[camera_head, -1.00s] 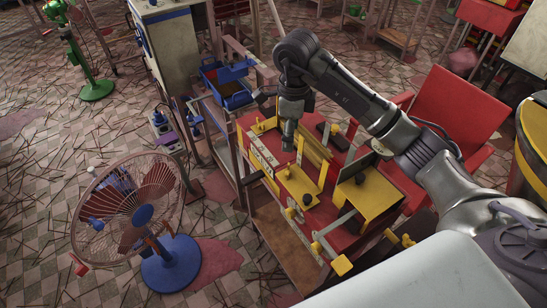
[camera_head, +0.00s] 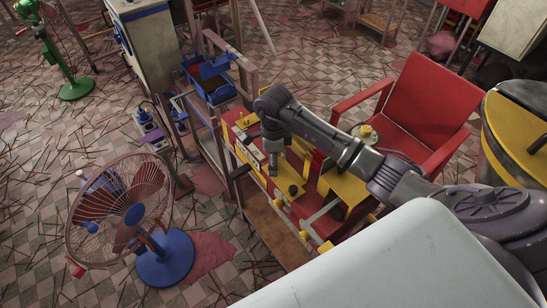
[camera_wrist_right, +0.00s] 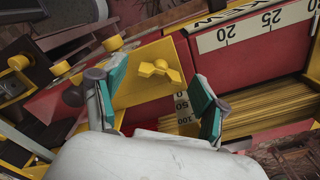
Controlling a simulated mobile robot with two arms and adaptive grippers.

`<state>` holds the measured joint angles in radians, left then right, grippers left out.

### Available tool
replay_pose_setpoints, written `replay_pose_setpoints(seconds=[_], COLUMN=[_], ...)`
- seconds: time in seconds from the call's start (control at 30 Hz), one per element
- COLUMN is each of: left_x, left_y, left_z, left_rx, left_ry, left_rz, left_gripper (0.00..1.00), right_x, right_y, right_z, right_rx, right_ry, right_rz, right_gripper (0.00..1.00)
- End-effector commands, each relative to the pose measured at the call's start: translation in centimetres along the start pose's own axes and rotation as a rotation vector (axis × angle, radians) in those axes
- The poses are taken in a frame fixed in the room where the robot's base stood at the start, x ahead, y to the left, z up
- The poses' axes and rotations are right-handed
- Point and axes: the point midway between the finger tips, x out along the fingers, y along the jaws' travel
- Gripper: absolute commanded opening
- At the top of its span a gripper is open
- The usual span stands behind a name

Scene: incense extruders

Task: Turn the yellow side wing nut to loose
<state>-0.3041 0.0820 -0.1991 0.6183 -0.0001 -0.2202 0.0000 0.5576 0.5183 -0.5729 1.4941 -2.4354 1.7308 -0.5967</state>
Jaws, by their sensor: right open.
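The yellow wing nut (camera_wrist_right: 160,72) shows in the right wrist view on a yellow plate (camera_wrist_right: 130,88) fixed to the red machine. Its two wings spread roughly left and right. My right gripper (camera_wrist_right: 155,98) is open, with one teal-padded finger at each side of the nut in the picture. Nothing is between the fingers, and I cannot tell the depth gap to the nut. In the head view my right gripper (camera_head: 273,166) points down over the red and yellow machine (camera_head: 317,215); I cannot make out the wing nut there. My left gripper is not in view.
A numbered scale (camera_wrist_right: 252,24) and yellow sticks (camera_wrist_right: 265,112) lie right of the nut in the wrist view. In the head view, a red chair (camera_head: 425,105) stands behind the machine, a fan (camera_head: 165,255) at left and a blue bin (camera_head: 212,80) behind.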

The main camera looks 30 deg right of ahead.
Motion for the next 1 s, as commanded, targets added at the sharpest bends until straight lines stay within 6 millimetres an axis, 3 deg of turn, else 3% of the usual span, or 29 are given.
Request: replay_pose_setpoints(seconds=[0.33,0.7,1.0], left_x=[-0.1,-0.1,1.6], left_y=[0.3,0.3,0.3], left_z=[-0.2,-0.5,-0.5], left_rx=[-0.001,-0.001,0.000], left_ry=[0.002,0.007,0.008], left_rz=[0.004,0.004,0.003], left_gripper=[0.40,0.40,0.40], right_x=[0.5,0.5,0.6], right_y=[0.0,0.0,-0.1], right_z=[0.0,0.0,-0.1], right_rx=[0.000,0.000,-0.125], right_ry=[0.001,0.001,0.002], right_rz=[-0.001,-0.001,-0.004], right_gripper=[0.73,0.13,0.13])
